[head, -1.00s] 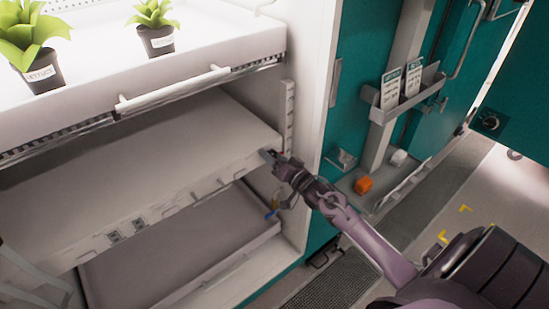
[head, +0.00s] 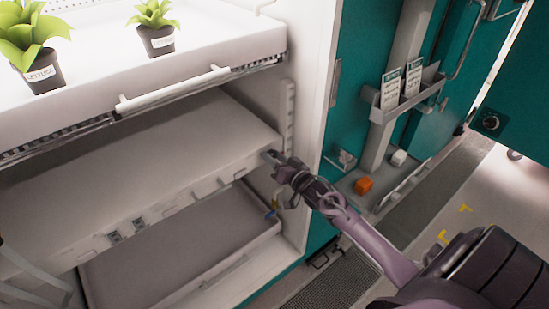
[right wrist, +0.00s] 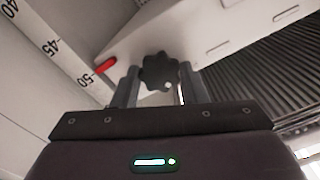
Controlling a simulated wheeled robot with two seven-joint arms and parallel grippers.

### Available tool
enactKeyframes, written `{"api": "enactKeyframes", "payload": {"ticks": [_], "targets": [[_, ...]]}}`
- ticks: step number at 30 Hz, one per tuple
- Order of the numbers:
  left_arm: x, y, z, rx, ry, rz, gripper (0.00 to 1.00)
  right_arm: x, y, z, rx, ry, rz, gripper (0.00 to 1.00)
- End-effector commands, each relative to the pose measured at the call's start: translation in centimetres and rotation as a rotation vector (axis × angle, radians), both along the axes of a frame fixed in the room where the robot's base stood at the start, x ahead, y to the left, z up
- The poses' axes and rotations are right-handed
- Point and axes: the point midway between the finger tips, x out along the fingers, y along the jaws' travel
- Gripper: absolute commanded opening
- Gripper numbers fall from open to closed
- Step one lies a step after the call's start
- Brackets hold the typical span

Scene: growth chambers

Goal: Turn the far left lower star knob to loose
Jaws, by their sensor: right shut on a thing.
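A black star knob (right wrist: 159,71) sits below the front corner of a white shelf in the right wrist view. My right gripper (right wrist: 160,84) has one finger on each side of the knob and is shut on it. In the head view, my right gripper (head: 271,157) is at the right front corner of the middle shelf (head: 150,150), and the knob is hidden or too small to make out there. The knob's tightness cannot be read.
A scale (right wrist: 60,50) with numbers runs beside the shelf, with a red pointer (right wrist: 106,67) near 50. Lettuce pots (head: 158,40) stand on the upper shelf. A lower tray (head: 180,260) lies below. An orange block (head: 363,184) rests on a ledge at right.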

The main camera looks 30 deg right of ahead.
Motion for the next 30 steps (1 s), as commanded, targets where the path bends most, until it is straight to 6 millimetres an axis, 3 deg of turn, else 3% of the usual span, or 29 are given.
{"api": "enactKeyframes", "payload": {"ticks": [30], "targets": [[-0.03,-0.05,-0.71,-0.001,0.0,0.002,0.36,-0.05,0.21,-0.14,-0.957,-0.073,0.002,0.17]]}}
